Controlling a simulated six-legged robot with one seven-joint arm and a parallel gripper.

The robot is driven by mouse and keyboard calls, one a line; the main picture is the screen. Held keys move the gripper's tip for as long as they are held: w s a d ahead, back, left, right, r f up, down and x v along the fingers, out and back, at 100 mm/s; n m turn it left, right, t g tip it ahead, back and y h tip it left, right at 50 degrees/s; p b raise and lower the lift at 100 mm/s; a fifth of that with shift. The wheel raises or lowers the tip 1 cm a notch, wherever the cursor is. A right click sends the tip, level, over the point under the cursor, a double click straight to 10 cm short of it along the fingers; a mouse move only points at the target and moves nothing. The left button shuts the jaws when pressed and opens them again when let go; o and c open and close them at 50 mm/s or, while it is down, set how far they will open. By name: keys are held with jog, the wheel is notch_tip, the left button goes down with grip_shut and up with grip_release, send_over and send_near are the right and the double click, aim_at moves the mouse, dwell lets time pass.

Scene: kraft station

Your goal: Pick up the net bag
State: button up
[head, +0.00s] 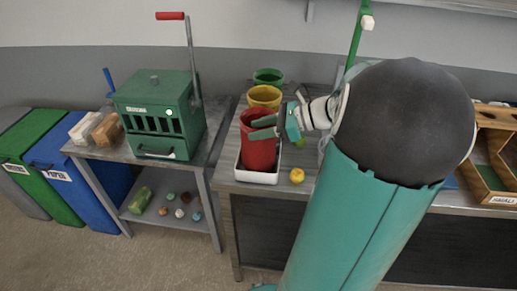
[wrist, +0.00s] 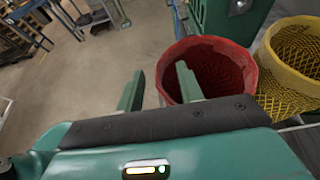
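A red net bag (head: 258,154), shaped like an open-topped tube, stands upright in a white tray (head: 257,178) on the bench. In the wrist view, the red bag (wrist: 170,95) shows its open mouth. A yellow net bag (head: 264,97) stands behind it, and its mesh (wrist: 290,75) is clear in the wrist view. A green one (head: 268,76) is farther back. My gripper (head: 252,128) is open at the red bag's upper part. In the wrist view, one finger overlaps the bag's mouth and the other is left of its rim. I cannot tell whether they touch it.
A yellow ball-like item (head: 297,175) lies right of the tray. A green machine with a red-handled lever (head: 160,110) stands on a table at left. Blue (head: 95,185) and green bins stand beyond. A wooden compartment box (head: 495,150) is at right. Floor in front is clear.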

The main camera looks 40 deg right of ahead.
jog(key=shift+w+a+f, duration=0.25)
jog(key=shift+w+a, duration=0.15)
jog(key=shift+w, duration=0.1)
grip_shut()
jog(key=shift+r, duration=0.15)
